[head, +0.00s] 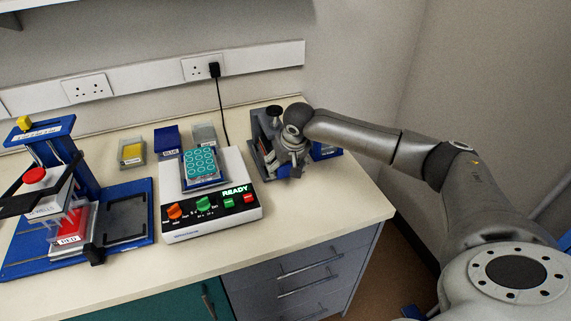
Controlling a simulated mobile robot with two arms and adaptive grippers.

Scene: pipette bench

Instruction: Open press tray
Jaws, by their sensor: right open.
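A blue press-like stand (78,170) is at the left, with a yellow knob on top, a red round button and a black bar across its front. A red block labelled RED (68,238) sits under the bar. A flat dark grey plate (126,217) lies on the stand's blue base, to the right of the red block. I cannot tell whether this plate is the tray or whether it is open. My right gripper (291,166) is open at the back right, over a small grey and blue device (262,158), which it partly hides. I cannot tell whether they touch. My left gripper is not in view.
A white machine (185,228) with a READY display, knobs and a teal well plate (200,163) stands mid-bench. Behind it are a yellow-filled box (132,151), a blue box (166,139) and a grey box (204,134). The bench's front right (330,200) is clear.

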